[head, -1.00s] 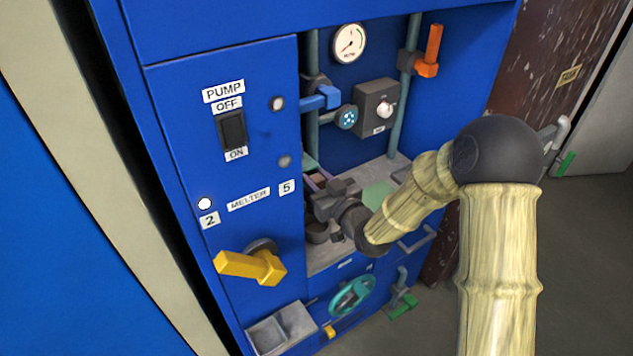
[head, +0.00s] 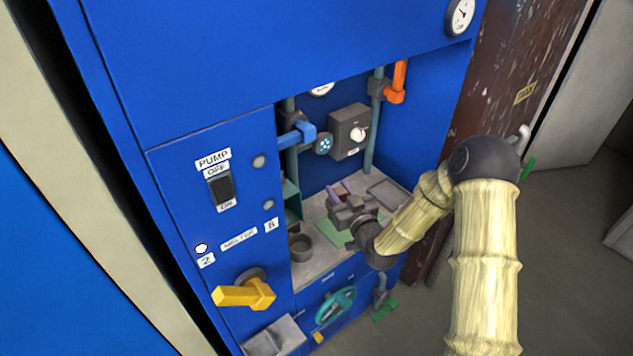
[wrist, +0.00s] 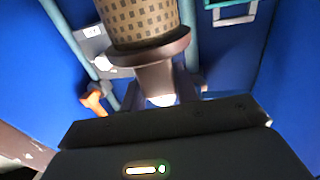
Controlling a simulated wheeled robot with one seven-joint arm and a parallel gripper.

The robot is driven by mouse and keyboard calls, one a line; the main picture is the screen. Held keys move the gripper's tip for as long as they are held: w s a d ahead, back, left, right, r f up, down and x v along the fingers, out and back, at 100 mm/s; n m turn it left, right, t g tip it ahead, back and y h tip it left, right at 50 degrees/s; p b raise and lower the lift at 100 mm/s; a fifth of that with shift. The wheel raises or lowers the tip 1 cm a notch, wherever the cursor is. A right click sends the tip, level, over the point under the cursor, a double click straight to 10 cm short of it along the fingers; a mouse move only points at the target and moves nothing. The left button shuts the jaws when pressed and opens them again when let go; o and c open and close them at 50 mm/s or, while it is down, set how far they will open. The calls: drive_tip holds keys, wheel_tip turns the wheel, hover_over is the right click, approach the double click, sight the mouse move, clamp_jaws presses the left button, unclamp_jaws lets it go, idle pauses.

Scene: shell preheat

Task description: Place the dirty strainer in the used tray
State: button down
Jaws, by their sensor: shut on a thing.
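My gripper (head: 350,212) is over the counter in the blue cabinet's niche. In the wrist view it is shut on the strainer (wrist: 140,20), a brown dotted mesh cylinder with a dull brown collar and stem. The gripper hides most of the strainer in the head view. A shallow grey tray (head: 388,194) lies at the counter's back right, just right of the gripper. Another small grey tray (head: 275,338) is low on the cabinet front. No label shows which is the used tray.
A dark round cup (head: 301,247) stands at the counter's left, beside a green mat (head: 331,232). Pipes with a blue handle (head: 298,134) and an orange handle (head: 397,82) rise behind. A yellow handle (head: 245,294) juts from the front. A teal wheel (head: 336,308) is below the counter.

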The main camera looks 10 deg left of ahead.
drive_tip(key=d+r+m+t+h+p, duration=0.1)
drive_tip(key=d+r+m+h+p, duration=0.1)
drive_tip(key=d+p, duration=0.5)
drive_tip(key=s+d+r+m+t+h+p, duration=0.1)
drive_tip(key=d+m+h+p, duration=0.1)
drive_tip(key=d+h+p, duration=0.3)
drive_tip(key=s+d+r+m+t+h+p, duration=0.1)
drive_tip(key=d+r+m+h+p, duration=0.1)
drive_tip(key=d+p, duration=0.8)
drive_tip(key=shift+d+r+m+h, duration=0.35)
drive_tip(key=shift+d+m+h, duration=0.25)
drive_tip(key=shift+d+h, duration=0.15)
